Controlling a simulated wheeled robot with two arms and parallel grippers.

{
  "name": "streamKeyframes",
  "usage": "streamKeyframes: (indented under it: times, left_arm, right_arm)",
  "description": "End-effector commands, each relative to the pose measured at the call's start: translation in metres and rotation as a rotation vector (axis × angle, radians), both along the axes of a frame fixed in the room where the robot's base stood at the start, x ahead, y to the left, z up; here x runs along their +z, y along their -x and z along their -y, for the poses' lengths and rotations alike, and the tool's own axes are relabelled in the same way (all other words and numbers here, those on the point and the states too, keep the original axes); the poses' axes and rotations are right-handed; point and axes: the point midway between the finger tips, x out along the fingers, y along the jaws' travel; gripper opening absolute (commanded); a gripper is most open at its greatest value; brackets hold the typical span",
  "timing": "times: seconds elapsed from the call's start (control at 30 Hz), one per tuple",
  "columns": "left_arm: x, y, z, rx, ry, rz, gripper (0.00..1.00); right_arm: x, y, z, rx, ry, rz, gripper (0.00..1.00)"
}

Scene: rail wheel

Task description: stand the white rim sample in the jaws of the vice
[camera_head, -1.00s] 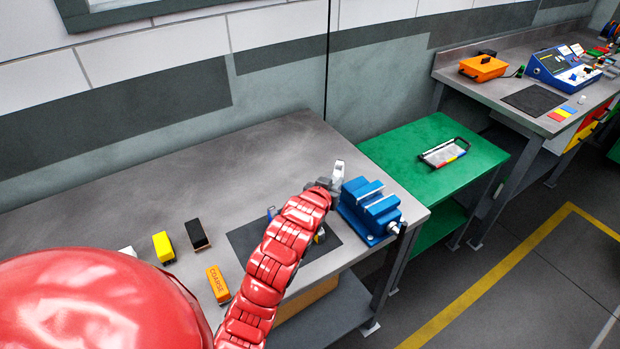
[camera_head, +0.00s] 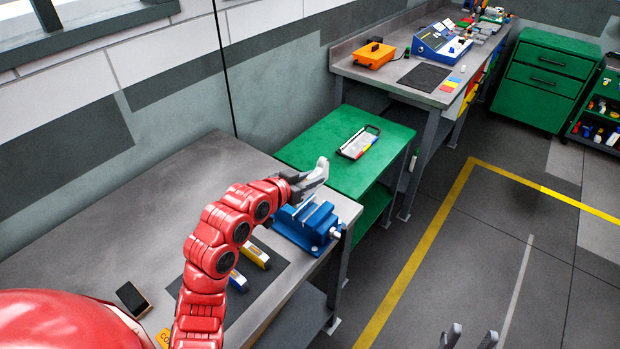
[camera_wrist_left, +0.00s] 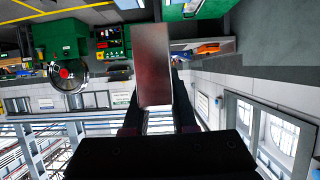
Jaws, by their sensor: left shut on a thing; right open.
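The white rim sample (camera_head: 319,168) is a pale, slightly shiny piece in my left gripper (camera_head: 305,186), which is shut on it. In the left wrist view the held piece (camera_wrist_left: 153,65) is a tall, flat, greyish slab between the fingers. The blue vice (camera_head: 312,226) stands at the right end of the grey bench. The gripper and sample are above the vice's back part in the picture, and the sample looks apart from the jaws. My arm hides part of the vice's left side. My right gripper (camera_head: 467,338) shows only its two separated fingertips at the bottom edge, open and empty.
A green table (camera_head: 310,152) with a tray (camera_head: 359,142) adjoins behind. The floor at right is clear.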

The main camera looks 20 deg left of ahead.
Motion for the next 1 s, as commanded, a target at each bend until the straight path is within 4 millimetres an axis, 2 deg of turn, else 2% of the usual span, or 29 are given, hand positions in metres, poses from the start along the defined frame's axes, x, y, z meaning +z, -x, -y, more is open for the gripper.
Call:
streamKeyframes:
  times: [0.2, 0.7, 1.0]
  left_arm:
    - [0.001, 0.000, 0.000, 0.001, 0.002, 0.011, 0.00]
    - [-0.041, 0.000, 0.000, 0.001, 0.002, 0.008, 0.00]
    - [-0.047, 0.000, 0.000, 0.001, 0.001, 0.008, 0.00]
  right_arm:
    - [-0.008, 0.000, 0.000, 0.000, 0.000, 0.000, 0.50]
    - [-0.044, 0.000, 0.000, 0.000, 0.000, 0.000, 0.50]
    - [-0.049, 0.000, 0.000, 0.000, 0.000, 0.000, 0.50]
